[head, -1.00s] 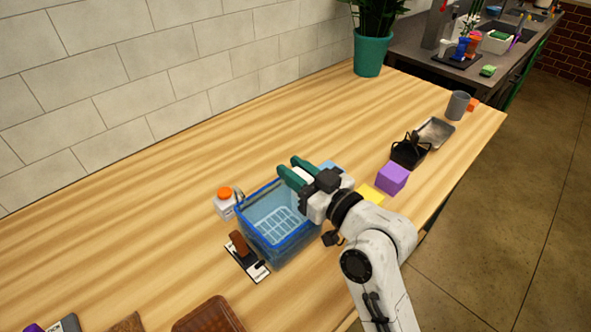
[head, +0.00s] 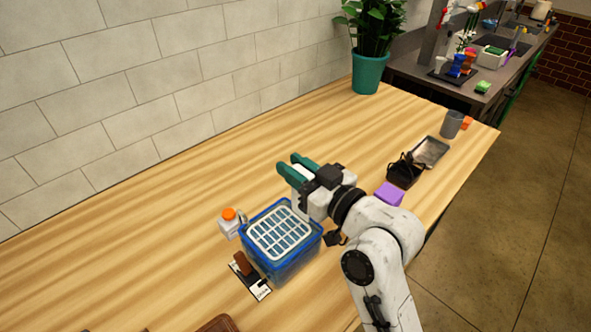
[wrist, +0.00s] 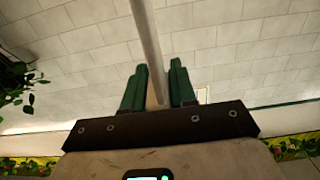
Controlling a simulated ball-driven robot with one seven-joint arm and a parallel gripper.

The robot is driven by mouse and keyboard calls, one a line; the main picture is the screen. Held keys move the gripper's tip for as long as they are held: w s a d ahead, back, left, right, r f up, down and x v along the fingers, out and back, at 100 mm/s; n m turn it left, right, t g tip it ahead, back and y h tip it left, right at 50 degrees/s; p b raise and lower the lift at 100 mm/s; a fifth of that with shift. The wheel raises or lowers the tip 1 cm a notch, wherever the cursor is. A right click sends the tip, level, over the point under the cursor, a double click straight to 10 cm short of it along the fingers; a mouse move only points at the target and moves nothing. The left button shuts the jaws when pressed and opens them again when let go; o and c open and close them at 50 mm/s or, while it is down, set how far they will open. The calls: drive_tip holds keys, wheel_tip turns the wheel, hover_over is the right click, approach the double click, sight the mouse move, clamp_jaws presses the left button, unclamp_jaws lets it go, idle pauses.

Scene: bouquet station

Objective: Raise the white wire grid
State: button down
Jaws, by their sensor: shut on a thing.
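The white wire grid (head: 279,233) lies level at the top of the blue clear-sided bin (head: 292,264), near its rim. My gripper (head: 291,165) is above and behind the bin's right side, its green fingers pointing up and left. The head view does not show where the bar joins the grid, as the gripper body hides that.
A white bottle with an orange cap (head: 229,222) stands at the bin's left. A card with a brown-handled thing (head: 252,277) lies in front. A purple block (head: 389,194), black basket (head: 405,170) and metal tray (head: 431,152) are to the right. Table behind the bin is clear.

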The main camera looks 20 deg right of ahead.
drive_tip(key=shift+r, duration=0.4)
drive_tip(key=c, duration=1.2)
unclamp_jaws()
drive_tip(key=shift+c, duration=0.2)
drive_tip(key=shift+o, duration=1.2)
drive_tip(key=shift+f, duration=0.15)
drive_tip(key=shift+s+d+f, duration=0.1)
drive_tip(key=shift+s+d, duration=0.05)
drive_tip(key=shift+s, duration=0.2)
drive_tip(key=p+v, duration=0.1)
drive_tip(key=v, duration=0.9)
